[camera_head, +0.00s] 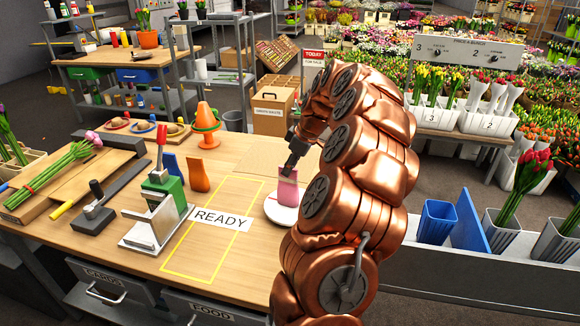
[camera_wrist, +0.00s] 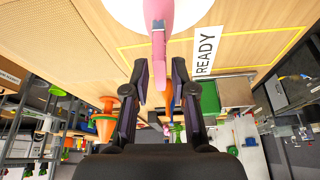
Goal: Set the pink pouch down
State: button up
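The pink pouch (camera_head: 288,190) stands upright on a round white plate (camera_head: 271,210) on the wooden workbench, right of the yellow outline. My gripper (camera_head: 292,163) is just above the pouch, pointing down. In the wrist view the pouch (camera_wrist: 160,22) narrows to a thin top edge near the fingertips. The two fingers (camera_wrist: 160,68) are apart, one on each side of that edge, with gaps showing. The white plate (camera_wrist: 126,14) also shows beyond the pouch there. My arm covers part of the bench to the right.
A READY label (camera_head: 221,219) lies on the yellow-outlined area. An orange pouch (camera_head: 199,176) and a blue pouch (camera_head: 170,168) stand left of it, near a green and white device (camera_head: 158,222). An orange cone (camera_head: 206,122) stands behind. The outlined area is otherwise clear.

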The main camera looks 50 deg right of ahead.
jog(key=shift+o, duration=0.7)
jog(key=shift+r, duration=0.15)
jog(key=shift+r, duration=0.2)
jog(key=b+v, duration=0.1)
jog(key=v, duration=1)
jog(key=shift+r+b, duration=0.3)
jog(key=shift+b, duration=0.05)
jog(key=shift+s, duration=0.1)
